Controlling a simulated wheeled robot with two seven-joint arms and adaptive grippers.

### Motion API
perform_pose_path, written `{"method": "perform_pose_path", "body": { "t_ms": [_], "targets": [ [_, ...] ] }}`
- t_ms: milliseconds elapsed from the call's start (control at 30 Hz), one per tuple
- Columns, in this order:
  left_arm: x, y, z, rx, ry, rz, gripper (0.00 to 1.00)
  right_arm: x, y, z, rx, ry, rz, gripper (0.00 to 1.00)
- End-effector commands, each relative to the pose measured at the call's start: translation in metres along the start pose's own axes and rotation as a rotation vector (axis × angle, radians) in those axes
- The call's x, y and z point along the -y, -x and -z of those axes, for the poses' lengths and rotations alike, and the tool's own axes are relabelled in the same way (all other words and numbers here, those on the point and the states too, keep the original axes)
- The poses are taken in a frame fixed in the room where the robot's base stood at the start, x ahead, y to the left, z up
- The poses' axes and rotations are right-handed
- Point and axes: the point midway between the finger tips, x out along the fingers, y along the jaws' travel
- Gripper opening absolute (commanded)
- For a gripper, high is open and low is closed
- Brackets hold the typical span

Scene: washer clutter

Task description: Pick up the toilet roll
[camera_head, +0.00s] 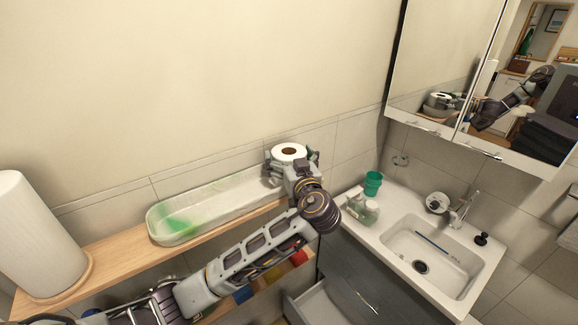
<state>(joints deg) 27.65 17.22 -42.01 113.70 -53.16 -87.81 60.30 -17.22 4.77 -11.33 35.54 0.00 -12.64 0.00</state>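The white toilet roll (289,151) stands upright at the right end of a long pale tray, its brown core facing up. I cannot tell whether it rests in the tray or is raised a little. My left gripper (291,163) is at the roll from the front, with finger parts at its left and right sides. The gripper's wrist hides the lower front of the roll, so I cannot see whether the fingers press on it. My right gripper is out of view.
The long tray (157,228) with a green patch lies on a wooden shelf (118,251). A large white cylinder (35,235) stands at the left. At the right are a sink (432,248), a green cup (373,180), bottles and an open drawer (322,299). Mirrored cabinets hang above.

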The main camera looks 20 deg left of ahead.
Motion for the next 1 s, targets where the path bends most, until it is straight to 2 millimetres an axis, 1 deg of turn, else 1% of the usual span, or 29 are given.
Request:
{"method": "perform_pose_path", "body": {
  "t_ms": [33,100,200,467,667,767,1000],
  "targets": [
    [0.0,0.0,0.0,0.0,0.0,0.0,0.83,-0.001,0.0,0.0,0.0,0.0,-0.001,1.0],
    [0.0,0.0,0.0,0.0,0.0,0.0,0.74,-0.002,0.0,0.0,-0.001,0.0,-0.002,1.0],
    [0.0,0.0,0.0,0.0,0.0,0.0,0.63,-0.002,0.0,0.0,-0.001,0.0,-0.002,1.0],
    [0.0,0.0,0.001,0.0,0.001,0.0,0.63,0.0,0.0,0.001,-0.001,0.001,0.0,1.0],
    [0.0,0.0,0.008,-0.001,0.002,0.0,0.63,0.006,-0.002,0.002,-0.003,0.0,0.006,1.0],
    [0.0,0.0,0.017,-0.001,0.004,-0.001,0.63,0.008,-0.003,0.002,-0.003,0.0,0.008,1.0],
    [0.0,0.0,0.046,-0.001,0.005,0.0,0.63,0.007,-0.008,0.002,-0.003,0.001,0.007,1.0]
  ]
}}
